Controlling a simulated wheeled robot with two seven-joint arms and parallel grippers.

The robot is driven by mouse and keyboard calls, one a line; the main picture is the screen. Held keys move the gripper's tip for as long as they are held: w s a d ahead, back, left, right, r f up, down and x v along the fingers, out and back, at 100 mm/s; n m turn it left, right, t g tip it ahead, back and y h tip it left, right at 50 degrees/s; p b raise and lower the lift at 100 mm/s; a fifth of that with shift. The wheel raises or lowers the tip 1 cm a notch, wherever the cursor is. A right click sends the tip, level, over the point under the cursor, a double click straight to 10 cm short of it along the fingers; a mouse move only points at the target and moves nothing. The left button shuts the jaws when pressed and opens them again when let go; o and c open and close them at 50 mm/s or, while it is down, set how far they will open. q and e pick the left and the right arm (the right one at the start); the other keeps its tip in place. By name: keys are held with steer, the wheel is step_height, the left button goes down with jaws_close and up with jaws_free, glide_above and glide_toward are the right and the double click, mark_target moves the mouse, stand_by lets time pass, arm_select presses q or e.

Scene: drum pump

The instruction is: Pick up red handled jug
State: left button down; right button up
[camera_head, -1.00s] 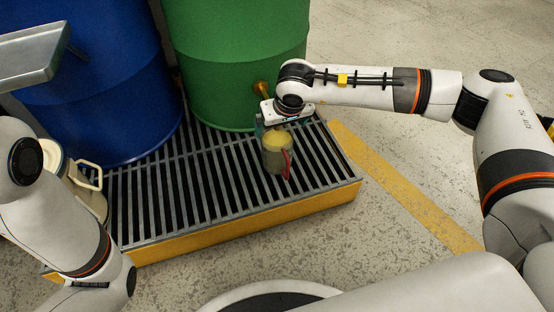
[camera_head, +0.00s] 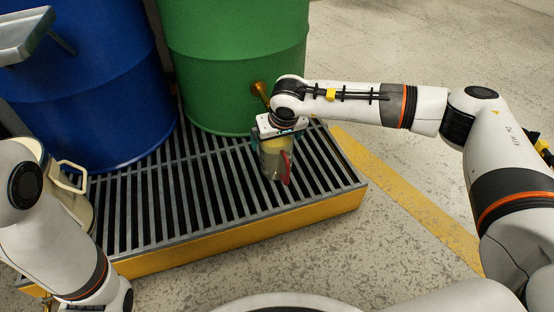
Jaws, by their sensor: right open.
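The jug (camera_head: 271,163) has a clear grey body, yellowish contents or top and a red handle (camera_head: 286,167) on its right side. It stands upright on the grated platform, in front of the green drum. My right gripper (camera_head: 272,142) is open and points down over the top of the jug. Its teal fingers show at the jug's upper edge, and the gripper hides part of the rim. I cannot tell whether the fingers touch the jug. My left arm comes in at the lower left, and its gripper shows only partly, if at all, at the bottom edge.
A green drum (camera_head: 235,60) with a brass tap (camera_head: 261,93) and a blue drum (camera_head: 85,90) stand on the grate (camera_head: 180,200) with its yellow front edge (camera_head: 240,230). A cream handled container (camera_head: 68,185) is at the left, partly behind my left arm. The floor at right is clear.

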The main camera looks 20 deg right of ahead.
steer(key=c, duration=1.7)
steer(key=shift+r, duration=0.1)
steer(key=shift+c, duration=1.2)
steer(key=shift+r, duration=0.15)
